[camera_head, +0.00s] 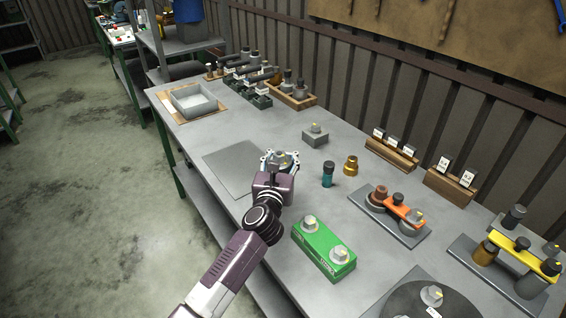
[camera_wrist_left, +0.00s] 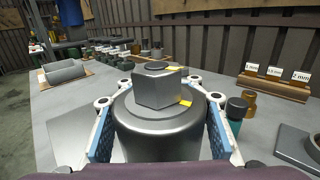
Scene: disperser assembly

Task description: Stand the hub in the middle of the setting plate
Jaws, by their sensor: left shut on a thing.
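The hub (camera_wrist_left: 160,125) is a grey metal cylinder with a smaller block-shaped top and yellow marks. It is upright between the blue-and-white fingers of my left gripper (camera_head: 281,160), which is shut on it. In the head view only the hub's top (camera_head: 281,158) shows; the gripper hides the rest. The setting plate, which looks to be the flat grey square (camera_head: 232,166), lies on the table to the left of the gripper. Part of the plate (camera_wrist_left: 68,133) shows left of the hub in the wrist view. The hub's underside and its height are hidden. My right gripper is not in view.
A teal bottle (camera_head: 327,176) and a brass part (camera_head: 350,165) stand right of the gripper. A grey block (camera_head: 315,136) stands behind. A green box (camera_head: 322,252) is in front. A grey tray (camera_head: 193,104) is at the far left. The plate's surface is clear.

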